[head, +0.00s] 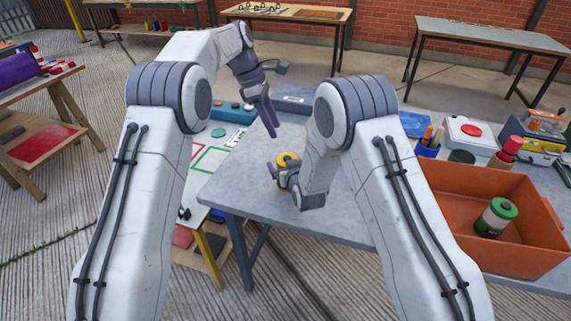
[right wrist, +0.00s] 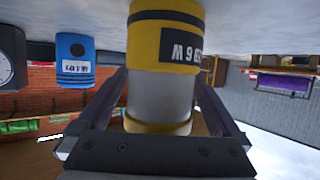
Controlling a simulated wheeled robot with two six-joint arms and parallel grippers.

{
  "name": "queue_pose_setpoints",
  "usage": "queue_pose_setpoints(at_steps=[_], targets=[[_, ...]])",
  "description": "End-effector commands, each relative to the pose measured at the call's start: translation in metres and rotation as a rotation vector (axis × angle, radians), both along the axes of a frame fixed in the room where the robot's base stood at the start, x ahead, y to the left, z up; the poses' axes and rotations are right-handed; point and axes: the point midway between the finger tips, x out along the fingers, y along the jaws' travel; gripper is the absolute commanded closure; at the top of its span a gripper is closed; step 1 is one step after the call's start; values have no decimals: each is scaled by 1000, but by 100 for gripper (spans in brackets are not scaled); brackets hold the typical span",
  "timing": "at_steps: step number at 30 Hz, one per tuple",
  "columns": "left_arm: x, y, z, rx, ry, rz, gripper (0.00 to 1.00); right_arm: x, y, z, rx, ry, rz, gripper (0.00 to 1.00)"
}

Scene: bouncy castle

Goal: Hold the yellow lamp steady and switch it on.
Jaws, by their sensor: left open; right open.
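The yellow lamp (head: 289,157) stands on the grey table, mostly hidden by my right arm in the head view. My right gripper (right wrist: 160,105) is open, with one finger on each side of the lamp. I cannot tell whether the fingers touch it. My left gripper (head: 270,118) is open and empty, above the table and up-left of the lamp in the head view. The lamp's switch cannot be made out.
An orange bin (head: 460,215) holding a green-capped cylinder (head: 495,217) stands at the table's right. A blue box (head: 234,111), a blue pen cup (head: 427,149) and a white box with a red button (head: 471,130) are further back. The table's front left (head: 235,190) is clear.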

Motion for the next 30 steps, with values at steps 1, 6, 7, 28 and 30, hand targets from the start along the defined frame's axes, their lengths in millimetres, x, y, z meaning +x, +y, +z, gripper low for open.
queue_pose_setpoints(at_steps=[1,6,7,28,30], targets=[[0,0,0,0,0,0,50,3,1,-2,0,1,0,0],[0,0,0,0,0,0,50,5,1,-2,0,1,0,0],[0,0,0,0,0,0,50,5,1,-2,0,1,0,0],[0,0,0,0,0,0,100,5,1,-2,0,0,0,100],[0,0,0,0,0,0,100,5,1,-2,0,0,0,100]])
